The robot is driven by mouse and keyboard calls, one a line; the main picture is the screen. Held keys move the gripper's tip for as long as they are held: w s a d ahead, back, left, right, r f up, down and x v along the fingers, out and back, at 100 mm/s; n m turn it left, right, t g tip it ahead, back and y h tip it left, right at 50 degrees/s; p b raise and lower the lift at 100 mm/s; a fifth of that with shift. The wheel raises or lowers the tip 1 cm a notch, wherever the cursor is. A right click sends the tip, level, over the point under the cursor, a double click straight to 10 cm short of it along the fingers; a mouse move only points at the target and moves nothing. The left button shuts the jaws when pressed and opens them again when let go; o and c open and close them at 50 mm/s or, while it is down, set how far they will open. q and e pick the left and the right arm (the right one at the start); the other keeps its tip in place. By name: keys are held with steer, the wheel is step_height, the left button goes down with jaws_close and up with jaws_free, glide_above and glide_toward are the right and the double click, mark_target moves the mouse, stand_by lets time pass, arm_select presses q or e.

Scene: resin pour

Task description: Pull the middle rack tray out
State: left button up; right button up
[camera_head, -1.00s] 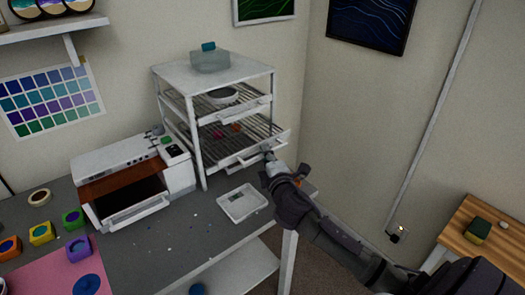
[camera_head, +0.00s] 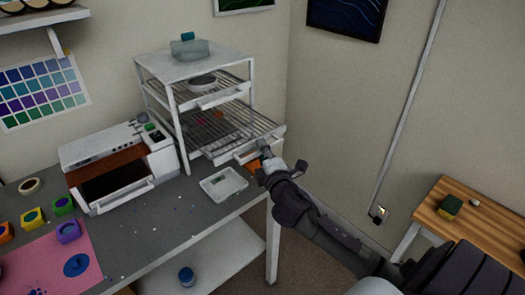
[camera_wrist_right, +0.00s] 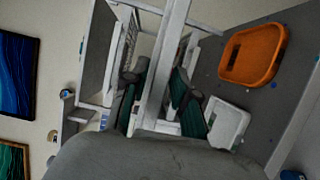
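The white drying rack (camera_head: 180,130) stands on the grey table. Its middle rack tray (camera_head: 235,128), a wire shelf with a white front and handle, sticks out past the rack frame toward the lower right. Small red and orange items sit at its back. My right gripper (camera_head: 264,152) is at the front handle of this tray. In the right wrist view its two dark-padded fingers (camera_wrist_right: 158,98) lie on either side of the white handle bar (camera_wrist_right: 164,65) and appear closed on it. My left gripper is not in view.
The upper tray (camera_head: 215,95) is inside the rack and holds a round white dish. A small white tray (camera_head: 223,184) lies below the pulled tray, and an orange tray (camera_wrist_right: 252,52) is near it. A white oven-like machine (camera_head: 110,165) stands left of the rack.

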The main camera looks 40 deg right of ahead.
steer(key=shift+o, duration=0.3)
steer(key=v, duration=1.2)
steer(key=shift+r, duration=0.1)
steer(key=s+a+f+m+g+y, duration=0.1)
steer(key=s+f+m+g, duration=0.2)
steer(key=f, duration=1.5)
steer(key=s+f+m+g+y, duration=0.25)
steer(key=f+g, duration=0.25)
steer(key=f, duration=1.3)
steer(key=s+a+f+m+g, duration=0.2)
steer(key=s+a+f+g, duration=0.2)
steer(key=s+f, duration=1)
steer(key=s+a+f+m+g+y, duration=0.1)
steer(key=s+a+f+m+g, duration=0.1)
steer(key=s+f, duration=0.3)
steer(key=s+a+f+m+g+y, duration=0.1)
steer(key=s+a+f, duration=0.3)
steer(key=s, duration=0.9)
steer(key=shift+f+m+g, duration=0.55)
steer(key=shift+m+g, duration=0.05)
steer(key=shift+m, duration=0.15)
